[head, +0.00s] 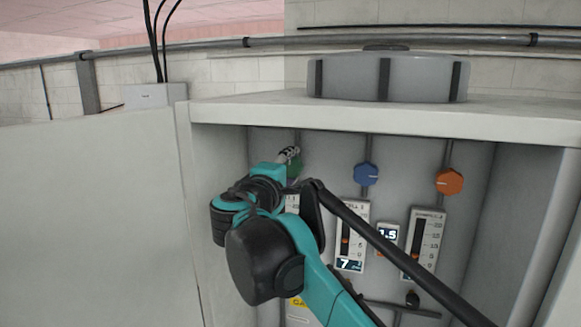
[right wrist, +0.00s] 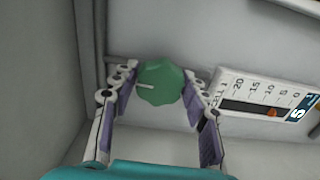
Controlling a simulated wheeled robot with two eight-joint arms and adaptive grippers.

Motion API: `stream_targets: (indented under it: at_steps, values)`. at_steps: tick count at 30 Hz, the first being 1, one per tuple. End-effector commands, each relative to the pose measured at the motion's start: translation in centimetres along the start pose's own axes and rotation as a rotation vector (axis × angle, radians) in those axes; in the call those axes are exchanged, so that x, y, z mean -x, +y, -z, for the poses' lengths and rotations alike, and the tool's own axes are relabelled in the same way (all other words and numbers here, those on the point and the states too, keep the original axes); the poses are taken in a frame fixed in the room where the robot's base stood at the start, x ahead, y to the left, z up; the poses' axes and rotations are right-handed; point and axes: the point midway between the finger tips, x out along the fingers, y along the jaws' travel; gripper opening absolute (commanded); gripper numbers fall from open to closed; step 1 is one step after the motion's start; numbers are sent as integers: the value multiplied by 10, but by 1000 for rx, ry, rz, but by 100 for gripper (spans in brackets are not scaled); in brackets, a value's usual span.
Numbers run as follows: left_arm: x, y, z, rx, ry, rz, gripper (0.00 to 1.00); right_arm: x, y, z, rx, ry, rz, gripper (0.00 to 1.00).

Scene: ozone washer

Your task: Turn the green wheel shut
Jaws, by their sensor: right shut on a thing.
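The green wheel (right wrist: 160,84) is a lobed knob with a white pointer line, on the back panel of the cabinet. In the head view only a bit of the green wheel (head: 295,168) shows behind my right gripper (head: 289,157). In the right wrist view my right gripper (right wrist: 161,88) has one finger on each side of the wheel, shut on it. In that view the white line points to the left. My left gripper is not in view.
A blue knob (head: 366,174) and an orange knob (head: 450,181) sit to the right on the same panel. Gauges (head: 352,236) hang below them. The cabinet's left wall (head: 213,165) and top ledge (head: 380,118) close in around my right arm.

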Motion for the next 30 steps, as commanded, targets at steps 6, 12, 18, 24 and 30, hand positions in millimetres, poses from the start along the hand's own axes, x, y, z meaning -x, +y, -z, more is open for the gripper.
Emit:
stream_targets:
  at_steps: [6,12,18,24,30]
  values:
    - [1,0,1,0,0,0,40,0,1,0,206,0,-1,16]
    - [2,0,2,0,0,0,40,0,1,0,396,0,-1,16]
    - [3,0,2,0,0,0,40,0,0,0,586,0,-1,16]
    - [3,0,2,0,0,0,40,0,0,0,775,0,-1,16]
    - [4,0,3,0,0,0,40,0,0,0,965,0,0,16]
